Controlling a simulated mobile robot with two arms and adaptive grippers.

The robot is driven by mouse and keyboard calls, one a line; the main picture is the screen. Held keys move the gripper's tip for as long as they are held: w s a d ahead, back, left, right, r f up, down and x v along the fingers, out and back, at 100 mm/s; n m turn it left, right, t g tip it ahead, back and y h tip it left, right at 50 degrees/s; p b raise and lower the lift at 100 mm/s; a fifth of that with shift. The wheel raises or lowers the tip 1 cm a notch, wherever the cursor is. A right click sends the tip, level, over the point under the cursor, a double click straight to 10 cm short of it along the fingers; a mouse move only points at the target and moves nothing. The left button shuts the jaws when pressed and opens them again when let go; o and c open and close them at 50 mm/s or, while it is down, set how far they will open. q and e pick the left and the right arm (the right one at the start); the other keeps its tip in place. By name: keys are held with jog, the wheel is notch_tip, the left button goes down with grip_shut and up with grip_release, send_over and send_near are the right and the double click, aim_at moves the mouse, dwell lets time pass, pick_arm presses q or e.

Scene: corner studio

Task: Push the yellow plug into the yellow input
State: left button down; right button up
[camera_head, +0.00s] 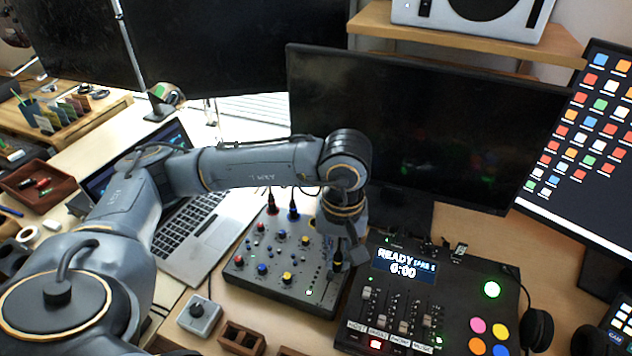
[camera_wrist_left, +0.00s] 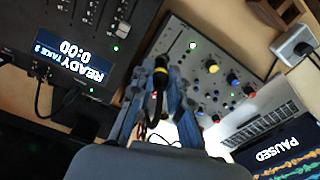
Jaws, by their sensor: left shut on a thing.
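My left gripper (camera_head: 343,255) is over the right side of the grey mixer (camera_head: 243,272), its fingers pointing down. In the left wrist view the gripper (camera_wrist_left: 156,105) is shut on the yellow plug (camera_wrist_left: 158,82), a dark plug with a yellow band, held between the two fingers. The mixer (camera_wrist_left: 228,112) also shows there, with red, blue and yellow knobs. A red plug (camera_head: 272,206) and a blue plug (camera_head: 293,209) stand upright at the mixer's back edge. My right gripper is not in view.
A black console (camera_head: 455,300) with a lit display stands close to the mixer's right. An open laptop (camera_head: 200,232) is at its left. A dark monitor (camera_head: 430,125) stands behind.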

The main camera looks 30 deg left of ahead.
pick_arm(q)
jog(key=w+a+m+p, duration=0.5)
jog(key=w+a+m, duration=0.1)
jog(key=m, duration=1.2)
jog(key=w+a+m+p, duration=0.5)
jog(key=a+m+p, duration=0.1)
jog(key=m, duration=1.1)
jog(key=shift+w+a+r+m, duration=0.3)
jog(key=shift+w+a+m, duration=0.05)
jog(key=shift+a+m, duration=0.1)
jog(key=shift+f, duration=0.15)
jog(key=shift+f+b, duration=2)
jog(key=shift+f, duration=0.75)
jog(key=shift+f+b, duration=0.4)
jog(key=shift+f, duration=0.2)
jog(key=c, duration=1.2)
grip_release()
